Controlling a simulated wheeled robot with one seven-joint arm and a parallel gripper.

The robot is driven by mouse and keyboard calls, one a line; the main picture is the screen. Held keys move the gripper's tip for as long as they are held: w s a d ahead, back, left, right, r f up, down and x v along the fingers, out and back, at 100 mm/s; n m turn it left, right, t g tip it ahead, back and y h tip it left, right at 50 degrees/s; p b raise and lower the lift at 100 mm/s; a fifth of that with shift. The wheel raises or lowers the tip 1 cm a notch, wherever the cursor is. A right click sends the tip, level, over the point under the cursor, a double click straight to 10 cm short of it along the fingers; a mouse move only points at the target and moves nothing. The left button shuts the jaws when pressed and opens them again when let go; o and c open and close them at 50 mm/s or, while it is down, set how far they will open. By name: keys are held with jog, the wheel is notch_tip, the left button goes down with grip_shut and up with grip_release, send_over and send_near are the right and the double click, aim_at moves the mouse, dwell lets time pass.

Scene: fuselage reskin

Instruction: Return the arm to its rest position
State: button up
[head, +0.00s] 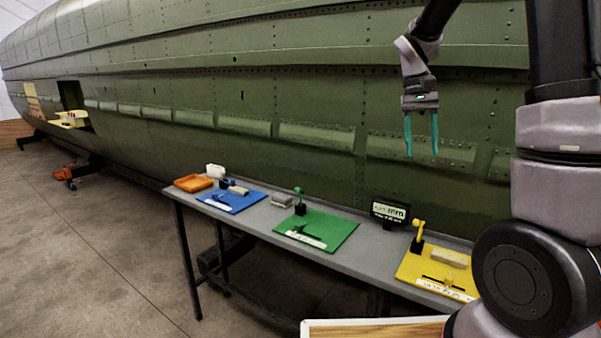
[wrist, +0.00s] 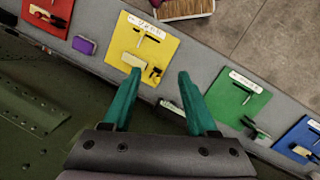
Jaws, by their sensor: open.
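My gripper (head: 422,150) hangs in front of the green fuselage (head: 250,80), above the grey table, with its teal fingers pointing down. In the wrist view the two fingers (wrist: 156,95) are spread apart with nothing between them. Part of my arm shows at the right of the head view. The grey table (head: 262,228) stands below, along the fuselage, with several coloured mats on it. My gripper is apart from the table and the fuselage as far as I can tell.
On the table are a blue mat (head: 231,203), a green mat (head: 335,234), a yellow mat (head: 415,262), an orange tray (head: 193,182) and a black display (head: 389,214). A red mat (wrist: 57,27) and a purple block (wrist: 84,45) show in the wrist view. Floor (head: 90,235) lies clear at left.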

jog(key=s+a+r+t+y, duration=0.1)
jog(key=s+a+r+t, duration=0.1)
jog(key=s+r+t, duration=0.3)
jog(key=s+a+r+m+t+y, duration=0.1)
jog(key=s+r+t, duration=0.3)
jog(key=s, duration=0.6)
jog(key=shift+s+a+r+m+t+y, duration=0.35)
jog(key=shift+a+r+y, duration=0.2)
jog(key=shift+a, duration=0.2)
